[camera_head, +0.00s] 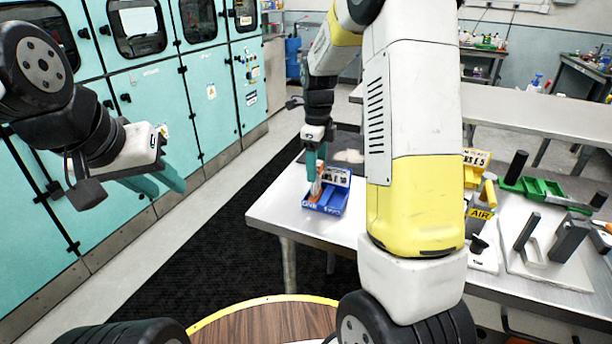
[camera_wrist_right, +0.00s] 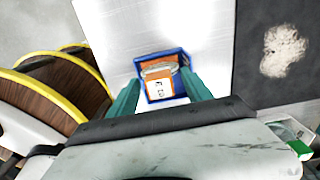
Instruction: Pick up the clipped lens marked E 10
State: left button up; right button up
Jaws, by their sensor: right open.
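The clipped lens marked E 10 shows in the right wrist view as an orange piece (camera_wrist_right: 159,83) with a white label and a pale rounded part above it. It sits inside a small blue bin (camera_wrist_right: 179,53). In the head view a bit of its orange (camera_head: 316,188) shows in the blue bin (camera_head: 328,208) at the table's near left corner. My right gripper (camera_head: 315,167) is open above the bin, its teal fingers on either side of the lens in the right wrist view (camera_wrist_right: 160,92). My left gripper (camera_head: 164,184) is open and empty, away from the table at left.
The metal table (camera_head: 275,213) carries the bin. Teal cabinets (camera_head: 160,95) line the left. A dark mat (camera_wrist_right: 275,50) lies beside the bin.

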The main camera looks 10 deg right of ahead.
grip_shut()
jog(key=shift+r, duration=0.1)
dwell(0.3)
